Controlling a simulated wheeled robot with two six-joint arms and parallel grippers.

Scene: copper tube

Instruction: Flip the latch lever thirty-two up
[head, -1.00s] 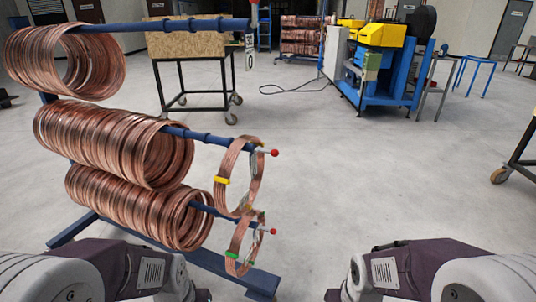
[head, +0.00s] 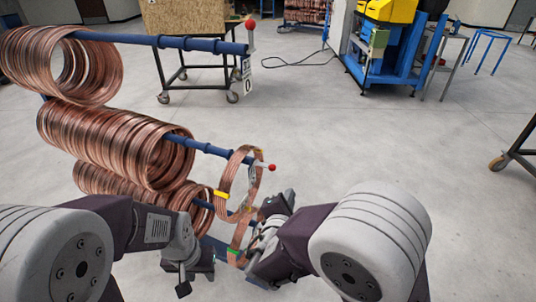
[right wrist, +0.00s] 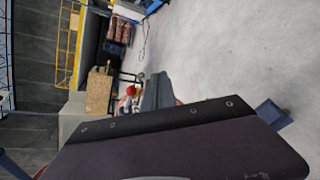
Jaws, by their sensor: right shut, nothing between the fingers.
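A rack holds copper coils on blue arms. On the top arm a latch lever (head: 251,33) with a red ball stands upright. On the middle arm a latch lever (head: 266,166) sticks out to the right. The bottom arm's lever is hidden behind my right gripper. A label (head: 247,80) hangs from the top arm, only partly readable; I cannot read the number thirty-two. My right gripper (head: 281,203) is shut and empty, just below the middle lever. In the right wrist view a red ball (right wrist: 131,90) shows beside the fingers. My left gripper (head: 187,277) hangs low left, its jaws unclear.
Large copper coils (head: 115,145) fill the arms at left. Small coils (head: 241,172) with yellow and green ties hang near the arm ends. A wheeled cart (head: 197,52) and a blue machine (head: 395,60) stand behind.

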